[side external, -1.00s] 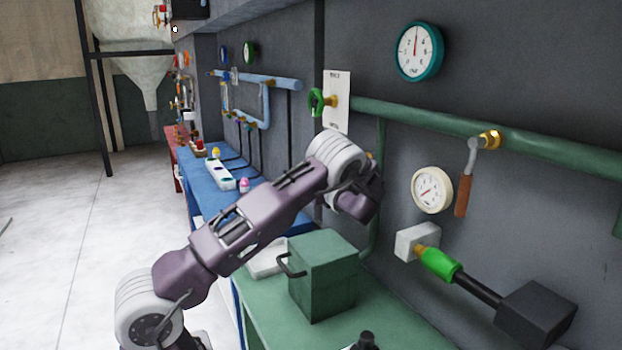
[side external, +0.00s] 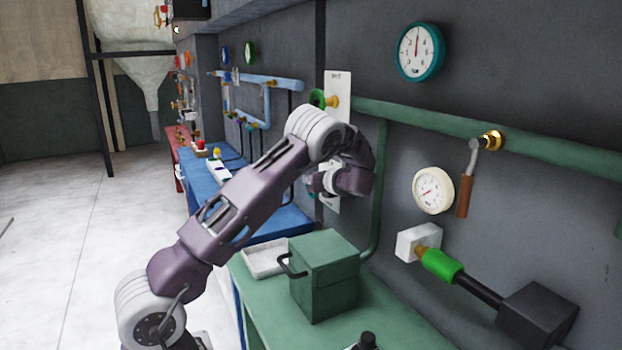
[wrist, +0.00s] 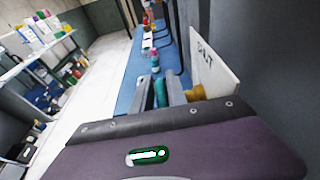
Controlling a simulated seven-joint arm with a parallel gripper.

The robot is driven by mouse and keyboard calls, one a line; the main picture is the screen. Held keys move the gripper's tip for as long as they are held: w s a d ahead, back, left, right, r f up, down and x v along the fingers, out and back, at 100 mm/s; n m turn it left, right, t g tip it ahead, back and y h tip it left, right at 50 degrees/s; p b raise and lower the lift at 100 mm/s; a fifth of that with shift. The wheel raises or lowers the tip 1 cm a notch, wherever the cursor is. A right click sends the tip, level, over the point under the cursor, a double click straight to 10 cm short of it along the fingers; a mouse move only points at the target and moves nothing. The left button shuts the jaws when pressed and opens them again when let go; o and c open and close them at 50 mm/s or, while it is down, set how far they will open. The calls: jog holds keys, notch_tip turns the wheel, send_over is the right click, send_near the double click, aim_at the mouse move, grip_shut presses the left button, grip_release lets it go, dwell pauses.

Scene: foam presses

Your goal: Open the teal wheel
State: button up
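The teal wheel (wrist: 160,93) shows edge-on in the wrist view, with a brass stem (wrist: 195,93) to its right, in front of a white lettered plate (wrist: 213,65). My gripper (wrist: 161,95) has one grey finger on each side of the wheel. Whether the fingers press on it or leave a small gap I cannot tell. In the side view my gripper (side external: 318,184) is at the wall, in front of a lower white plate (side external: 333,202).
A green wheel (side external: 317,98) on an upper white plate (side external: 338,88) is above my wrist. A green pipe (side external: 440,122), a lever with brown handle (side external: 466,195) and a cream gauge (side external: 433,190) are to the right. A green box (side external: 325,280) stands on the bench below.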

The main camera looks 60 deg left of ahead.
jog(key=shift+o, duration=1.2)
